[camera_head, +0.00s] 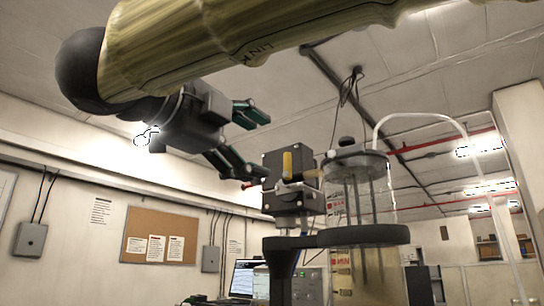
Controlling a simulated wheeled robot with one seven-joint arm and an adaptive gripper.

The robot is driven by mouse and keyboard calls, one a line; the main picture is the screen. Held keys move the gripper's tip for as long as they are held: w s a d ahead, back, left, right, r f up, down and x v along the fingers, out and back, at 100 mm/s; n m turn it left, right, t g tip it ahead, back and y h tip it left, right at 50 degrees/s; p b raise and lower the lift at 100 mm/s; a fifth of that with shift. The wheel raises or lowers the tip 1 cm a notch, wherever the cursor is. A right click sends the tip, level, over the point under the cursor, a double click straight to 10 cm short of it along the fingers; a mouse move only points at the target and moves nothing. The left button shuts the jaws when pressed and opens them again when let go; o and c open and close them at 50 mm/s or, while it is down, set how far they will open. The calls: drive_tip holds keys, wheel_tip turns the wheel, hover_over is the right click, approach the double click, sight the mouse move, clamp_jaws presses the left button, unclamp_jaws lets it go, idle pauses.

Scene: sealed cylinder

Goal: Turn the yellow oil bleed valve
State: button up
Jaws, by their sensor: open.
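The yellow valve handle (287,164) stands upright on the front of a dark box-shaped block (297,205). The block is fixed beside a clear sealed cylinder (372,190). My gripper (267,146) is to the left of the valve, with its two green-tipped fingers spread apart and pointing right. Nothing shows between the fingers. The lower fingertip is close to the block's left side in the picture; I cannot tell whether it touches. A small red knob (247,185) shows just below the lower finger.
A dark ring clamp (362,235) holds the cylinder, with a clear hose (424,116) arching at its right. A laptop (242,278) and a grey instrument (308,284) stand below. A cork board (160,222) hangs on the left wall. Open air lies left of the block.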

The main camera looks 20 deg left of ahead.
drive_tip(key=shift+v, duration=1.3)
